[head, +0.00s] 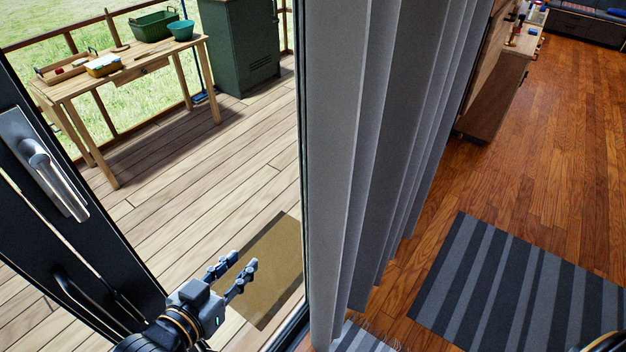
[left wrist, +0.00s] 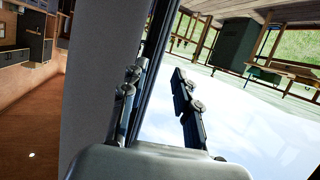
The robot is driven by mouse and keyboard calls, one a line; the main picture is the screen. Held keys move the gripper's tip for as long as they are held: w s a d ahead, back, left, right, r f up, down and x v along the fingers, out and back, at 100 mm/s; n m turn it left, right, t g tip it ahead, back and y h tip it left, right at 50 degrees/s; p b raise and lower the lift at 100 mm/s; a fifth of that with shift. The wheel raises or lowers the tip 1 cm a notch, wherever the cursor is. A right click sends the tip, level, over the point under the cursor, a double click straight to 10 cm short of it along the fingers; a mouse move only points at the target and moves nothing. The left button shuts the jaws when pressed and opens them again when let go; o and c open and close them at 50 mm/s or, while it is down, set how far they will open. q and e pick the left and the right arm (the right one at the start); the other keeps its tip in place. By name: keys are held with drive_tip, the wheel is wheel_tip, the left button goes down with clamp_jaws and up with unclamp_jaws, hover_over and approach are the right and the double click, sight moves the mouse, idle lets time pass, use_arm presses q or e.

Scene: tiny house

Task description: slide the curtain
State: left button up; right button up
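A grey pleated curtain (head: 385,130) hangs bunched in vertical folds at the middle of the head view, beside the dark door frame edge (head: 303,150). My left gripper (head: 241,267) is to the left of the curtain, in front of the doorway, with its two fingers apart. Nothing shows between them. In the left wrist view the fingers (left wrist: 160,90) are apart, and the curtain (left wrist: 95,75) stands just left of the left finger. Whether that finger touches the curtain, I cannot tell. My right gripper does not show; only a dark bit of my body is at the lower right corner.
A dark door with a silver handle (head: 55,180) stands at the left. Outside are a deck with a brown mat (head: 262,270), a wooden table (head: 130,72) and a green cabinet (head: 240,45). Inside, a striped rug (head: 520,290) lies on open wooden floor (head: 560,150).

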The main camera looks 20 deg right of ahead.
sight(307, 192)
use_arm(q)
drive_tip(key=s+d+r+m+h, duration=0.1)
drive_tip(key=d+r+m+h, duration=0.3)
drive_tip(key=r, duration=0.6)
drive_tip(key=shift+n+h, duration=0.6)
drive_tip(key=shift+h, duration=0.1)
drive_tip(key=p+x, duration=0.1)
drive_tip(key=x, duration=0.3)
drive_tip(key=p+x, duration=0.1)
drive_tip(key=x, duration=0.4)
drive_tip(key=p+x, duration=0.2)
drive_tip(key=x, duration=0.2)
drive_tip(key=shift+s+d, duration=0.25)
drive_tip(key=shift+d, duration=0.25)
drive_tip(key=shift+w+d+f, duration=0.15)
drive_tip(key=shift+w+d, duration=0.15)
drive_tip(key=shift+d, duration=0.15)
clamp_jaws()
